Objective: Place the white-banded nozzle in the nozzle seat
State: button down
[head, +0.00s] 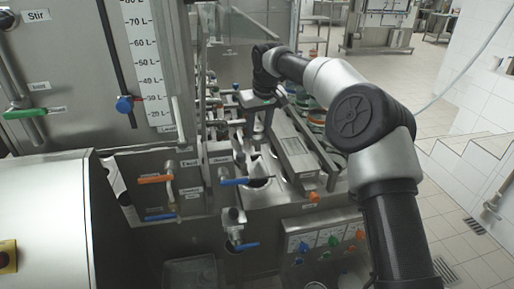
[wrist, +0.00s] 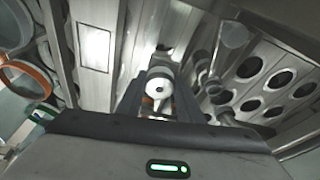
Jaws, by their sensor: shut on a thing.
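My gripper (wrist: 158,104) reaches up from the bottom of the wrist view, with a dark finger on each side. In the head view my gripper (head: 258,128) points down over the filler machine, left of a long metal plate. The nozzle is too small and too hidden there to make out. I cannot tell which opening is the nozzle seat.
A metal panel with several round holes (wrist: 268,82) lies to the right in the wrist view. Orange-rimmed tubs (wrist: 28,78) stand at the left. In the head view, blue-handled valves (head: 246,181) and a control panel (head: 325,238) are in front. Open floor lies at the right.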

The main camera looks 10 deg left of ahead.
aim_at(258, 142)
jog(key=shift+s+a+f, duration=0.1)
jog(key=shift+f, duration=1.65)
jog(key=shift+a+f, duration=0.1)
jog(key=shift+f, duration=1.6)
jog(key=c, duration=1.2)
grip_release()
jog(key=shift+f, duration=0.1)
jog(key=v, duration=0.5)
jog(key=shift+s+d+r+b, duration=0.15)
jog(key=shift+r+b, duration=0.1)
jog(key=shift+b, duration=0.15)
jog(key=s+d+b, duration=0.1)
jog(key=s+d, duration=0.1)
jog(key=s, duration=0.1)
jog(key=s+d, duration=0.2)
jog(key=s, duration=0.1)
jog(key=s+d+b, duration=0.1)
jog(key=s+d, duration=0.1)
jog(key=s, duration=0.1)
jog(key=shift+s+d+f+b, duration=0.2)
jog(key=shift+d+b, duration=0.1)
jog(key=shift+d, duration=0.1)
